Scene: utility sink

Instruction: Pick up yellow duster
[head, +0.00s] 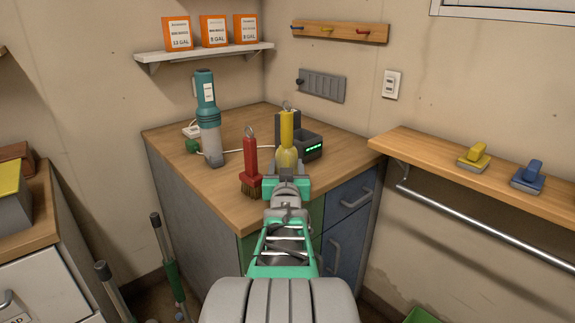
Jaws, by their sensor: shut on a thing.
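The yellow duster (287,128) stands upright over the wooden counter (225,200), with a metal loop at its top and a paler yellow lower part. My gripper (287,182) is at the duster's lower part, shut on it. The gripper hides the duster's bottom, so I cannot tell whether it touches the counter. A red brush (251,162) with brown bristles stands upright just left of the duster, close to my gripper.
A teal and grey bottle-shaped device (207,120) stands at the counter's left. A dark charger-like box (308,141) with green lights sits behind the duster. A wooden shelf (535,185) at the right holds a yellow brush (473,157) and a blue brush (527,178). The counter's front left is clear.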

